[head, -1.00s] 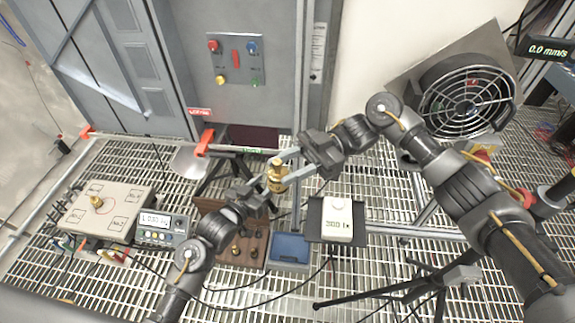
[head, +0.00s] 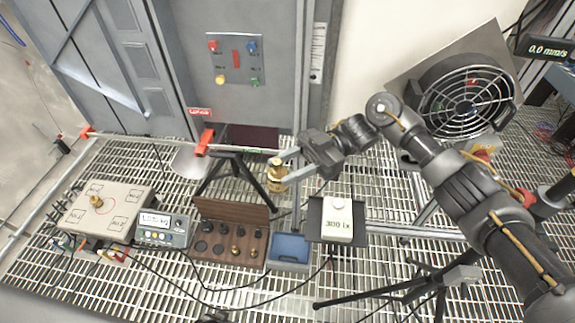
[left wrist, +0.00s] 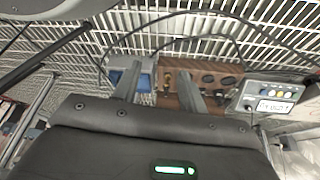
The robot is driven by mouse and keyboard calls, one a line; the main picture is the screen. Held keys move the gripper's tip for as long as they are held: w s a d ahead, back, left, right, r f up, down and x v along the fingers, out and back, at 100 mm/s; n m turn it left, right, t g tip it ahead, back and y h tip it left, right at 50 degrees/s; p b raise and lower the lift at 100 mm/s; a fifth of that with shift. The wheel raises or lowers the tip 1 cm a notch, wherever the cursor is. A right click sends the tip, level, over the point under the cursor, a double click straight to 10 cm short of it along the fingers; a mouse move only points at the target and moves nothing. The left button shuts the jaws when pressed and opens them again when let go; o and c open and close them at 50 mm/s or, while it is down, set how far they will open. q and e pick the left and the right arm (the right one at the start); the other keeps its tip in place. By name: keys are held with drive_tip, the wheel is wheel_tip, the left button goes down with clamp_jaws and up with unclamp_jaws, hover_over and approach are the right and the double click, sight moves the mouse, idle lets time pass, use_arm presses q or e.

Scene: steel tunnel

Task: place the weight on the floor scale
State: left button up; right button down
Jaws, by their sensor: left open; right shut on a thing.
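A brass weight (head: 276,178) hangs upright between the fingers of my right gripper (head: 285,167), which is shut on it above the grating. The floor scale (head: 77,212) is a pale square platform at the left of the head view, with a small brass piece (head: 95,188) on it. The scale's display box (head: 162,230) stands just right of the platform; its digits are too blurred to read surely. My left gripper (left wrist: 158,70) is open and empty in the left wrist view; in the head view only a dark bit of that arm shows at the bottom edge.
A wooden weight case (head: 228,245) with several small weights and a blue tray (head: 289,249) lie in front. A lux meter (head: 338,221), black tripod (head: 236,176), fan (head: 468,95) and grey cabinet (head: 180,60) stand around. Cables cross the grating.

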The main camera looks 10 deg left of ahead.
use_arm(q)
drive_tip(key=s+a+f+g, duration=0.1)
drive_tip(key=s+a+f, duration=0.1)
drive_tip(key=s, duration=0.6)
drive_tip(key=s+a+f+g+y, duration=0.1)
drive_tip(key=s+a+f+g, duration=0.1)
drive_tip(key=s, duration=0.6)
drive_tip(key=shift+s+a+f+m, duration=0.2)
drive_tip(key=shift+s+f+m, duration=0.1)
drive_tip(key=shift+f, duration=0.15)
